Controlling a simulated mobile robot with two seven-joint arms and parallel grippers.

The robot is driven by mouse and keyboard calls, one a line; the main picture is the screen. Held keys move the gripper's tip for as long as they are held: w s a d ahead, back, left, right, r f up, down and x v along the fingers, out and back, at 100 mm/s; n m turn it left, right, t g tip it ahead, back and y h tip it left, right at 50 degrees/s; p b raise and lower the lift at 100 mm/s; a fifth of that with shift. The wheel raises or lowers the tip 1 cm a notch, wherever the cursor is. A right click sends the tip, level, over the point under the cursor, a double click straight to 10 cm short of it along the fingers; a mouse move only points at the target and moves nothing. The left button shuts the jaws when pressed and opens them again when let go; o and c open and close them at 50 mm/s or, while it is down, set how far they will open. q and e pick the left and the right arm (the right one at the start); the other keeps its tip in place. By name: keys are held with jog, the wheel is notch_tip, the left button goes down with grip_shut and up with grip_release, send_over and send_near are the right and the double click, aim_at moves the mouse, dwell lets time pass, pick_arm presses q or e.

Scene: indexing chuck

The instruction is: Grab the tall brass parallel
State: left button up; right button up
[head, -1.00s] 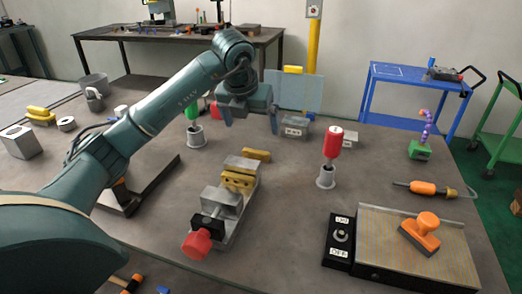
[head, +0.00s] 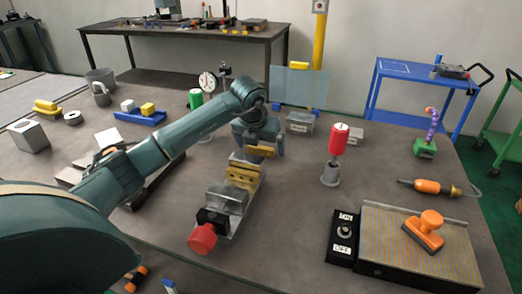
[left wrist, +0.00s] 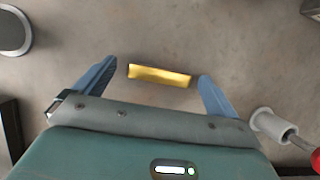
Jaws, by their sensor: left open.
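A brass bar (head: 261,151), which looks like the tall brass parallel, lies on the table just behind the vise (head: 227,207). My left gripper (head: 259,143) is open above it, reaching from the left. In the left wrist view the bar (left wrist: 159,75) shows whole between the two open fingers (left wrist: 158,71), with a gap at each end; neither finger appears to touch it. Another brass piece (head: 241,177) with notches sits at the vise jaws. My right gripper is not in view.
A red-handled tool (head: 339,140) stands in a grey holder to the right. A grey box (head: 299,122) stands behind my gripper. A blue tray (head: 140,117) with blocks lies at the left. A switch box (head: 343,238) and a ribbed plate (head: 390,240) sit front right.

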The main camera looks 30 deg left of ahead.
pick_arm(q)
jog(key=c, duration=1.2)
jog(key=shift+r, duration=0.1)
